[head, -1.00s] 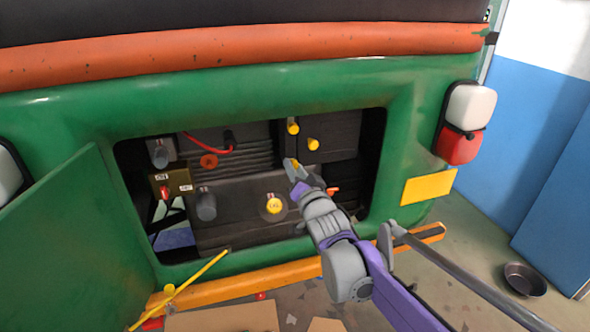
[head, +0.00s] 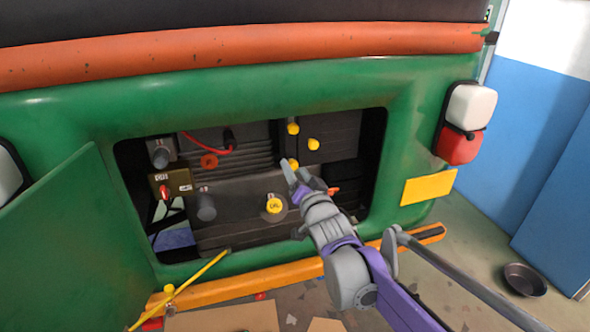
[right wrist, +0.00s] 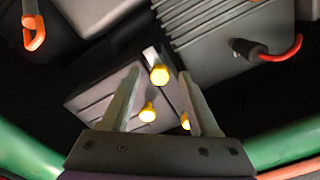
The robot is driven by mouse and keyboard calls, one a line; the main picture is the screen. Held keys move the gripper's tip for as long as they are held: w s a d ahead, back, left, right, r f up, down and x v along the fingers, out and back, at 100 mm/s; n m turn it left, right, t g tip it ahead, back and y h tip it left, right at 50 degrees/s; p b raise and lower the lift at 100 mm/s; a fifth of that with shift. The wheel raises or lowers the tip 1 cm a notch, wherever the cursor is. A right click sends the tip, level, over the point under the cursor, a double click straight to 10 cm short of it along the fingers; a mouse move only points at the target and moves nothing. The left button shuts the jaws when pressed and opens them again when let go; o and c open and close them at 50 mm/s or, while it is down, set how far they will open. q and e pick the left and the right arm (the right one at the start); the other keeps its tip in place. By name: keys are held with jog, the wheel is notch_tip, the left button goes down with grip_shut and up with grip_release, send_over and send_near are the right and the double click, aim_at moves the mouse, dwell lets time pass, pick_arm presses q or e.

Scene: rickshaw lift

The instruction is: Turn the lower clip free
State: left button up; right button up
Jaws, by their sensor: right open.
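The lower yellow clip (head: 294,163) sits at the left edge of a dark box (head: 335,132) inside the open engine bay, partly hidden by my gripper. In the right wrist view, which is turned over, the lower clip (right wrist: 159,75) lies between the fingertips, with a finger on each side. I cannot tell whether either finger touches it. My right gripper (head: 297,173) is open. An upper clip (head: 293,128) and a third yellow knob (head: 313,144) are on the same box. My left gripper is out of view.
The green bay frame (head: 260,88) surrounds the arm's reach. A yellow oil cap (head: 274,204) is below left of the gripper, and a red hose (head: 205,145) runs at upper left. An orange-red hook (right wrist: 34,33) is near the box.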

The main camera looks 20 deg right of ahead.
jog(key=s, duration=0.9)
jog(key=shift+s+d, duration=0.2)
jog(key=shift+s, duration=0.15)
jog(key=s+f+n+g+p, duration=0.3)
jog(key=s+f+n+g, duration=0.3)
jog(key=s+f+g, duration=0.6)
jog(key=s+f, duration=1)
jog(key=s, duration=0.2)
jog(key=shift+s+n+g+h, duration=0.3)
jog(key=shift+s, duration=0.05)
jog(key=shift+c, duration=0.2)
